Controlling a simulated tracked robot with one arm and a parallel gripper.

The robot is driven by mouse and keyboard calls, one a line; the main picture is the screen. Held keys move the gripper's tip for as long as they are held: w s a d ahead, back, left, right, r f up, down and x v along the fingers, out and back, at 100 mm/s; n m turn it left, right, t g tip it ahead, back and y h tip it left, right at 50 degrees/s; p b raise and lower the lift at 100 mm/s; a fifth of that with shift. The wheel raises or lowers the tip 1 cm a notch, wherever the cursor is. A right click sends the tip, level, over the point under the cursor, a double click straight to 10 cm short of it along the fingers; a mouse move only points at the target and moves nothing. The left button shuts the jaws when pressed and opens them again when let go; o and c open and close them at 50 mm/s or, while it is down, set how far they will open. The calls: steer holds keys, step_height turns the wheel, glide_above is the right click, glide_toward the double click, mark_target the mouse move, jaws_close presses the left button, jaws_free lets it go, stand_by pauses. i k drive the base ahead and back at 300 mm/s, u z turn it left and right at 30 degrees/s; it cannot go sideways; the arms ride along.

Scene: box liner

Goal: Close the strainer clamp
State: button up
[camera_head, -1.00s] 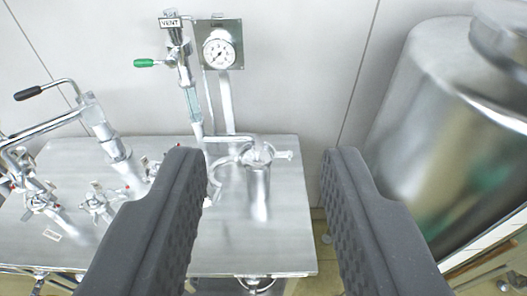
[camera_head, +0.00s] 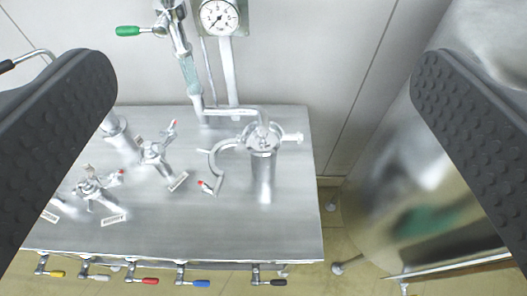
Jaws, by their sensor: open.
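The strainer (camera_head: 263,172) is a shiny upright metal cylinder on the steel table, right of the middle of its top. Its clamp (camera_head: 221,160) is a curved metal band that hangs swung open to the left of the strainer's top. A small lever with a red tip (camera_head: 207,187) shows at the band's lower end. My gripper (camera_head: 262,82) is open and empty.
Several metal valves (camera_head: 153,152) stand on the steel table (camera_head: 228,222) at the left. Coloured handles (camera_head: 201,283) line its front edge. A sight-glass pipe with a green lever (camera_head: 128,31) and a gauge (camera_head: 218,17) are behind. A large steel tank (camera_head: 415,165) stands at right.

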mark_target(229, 143)
steer(key=k, duration=1.15)
steer(key=u, duration=0.7)
steer(key=i, duration=1.75)
steer(key=z, duration=0.7)
